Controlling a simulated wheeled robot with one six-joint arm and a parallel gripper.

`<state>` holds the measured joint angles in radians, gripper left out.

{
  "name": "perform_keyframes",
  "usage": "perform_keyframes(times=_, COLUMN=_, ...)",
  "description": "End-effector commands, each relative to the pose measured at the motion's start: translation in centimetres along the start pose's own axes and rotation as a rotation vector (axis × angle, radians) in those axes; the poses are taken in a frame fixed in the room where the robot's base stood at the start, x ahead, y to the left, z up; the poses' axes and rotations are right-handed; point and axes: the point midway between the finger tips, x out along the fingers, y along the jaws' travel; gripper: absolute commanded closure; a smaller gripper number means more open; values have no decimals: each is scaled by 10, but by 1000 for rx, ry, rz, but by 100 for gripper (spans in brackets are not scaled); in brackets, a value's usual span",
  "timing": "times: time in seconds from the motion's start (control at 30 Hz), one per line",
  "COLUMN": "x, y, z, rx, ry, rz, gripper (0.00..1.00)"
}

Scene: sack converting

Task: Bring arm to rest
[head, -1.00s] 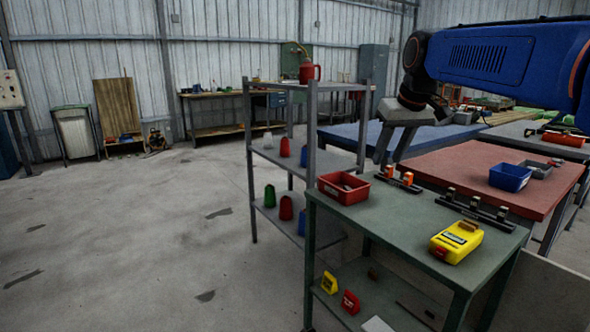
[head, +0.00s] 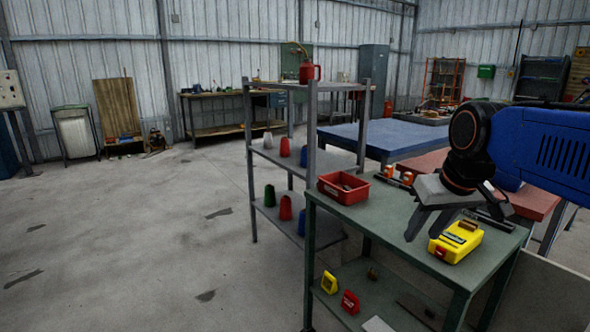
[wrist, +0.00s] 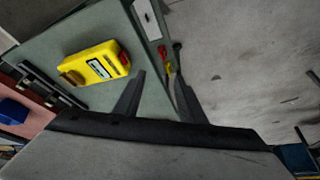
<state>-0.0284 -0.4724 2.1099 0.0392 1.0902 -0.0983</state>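A red bin (head: 343,188) stands on the table's left part. A grey shelf unit (head: 313,125) with coloured cones is behind it. A red-topped table (head: 535,203) and a blue-topped table (head: 385,138) lie beyond. The floor (head: 130,240) at left is clear.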

Motion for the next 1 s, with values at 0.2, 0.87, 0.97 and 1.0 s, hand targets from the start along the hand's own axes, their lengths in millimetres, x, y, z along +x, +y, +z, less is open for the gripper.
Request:
perform_keyframes(times=0.2, x=30, y=1, z=95, rx=49, ry=-1, rz=22, gripper=63)
perform_keyframes(times=0.87, x=77, y=2, z=199, rx=103, ry=-2, rz=47, gripper=63)
perform_keyframes(times=0.97, x=77, y=1, z=199, rx=103, ry=-2, rz=46, gripper=63)
perform_keyframes(times=1.0, x=77, y=2, z=199, rx=103, ry=-2, rz=46, gripper=63)
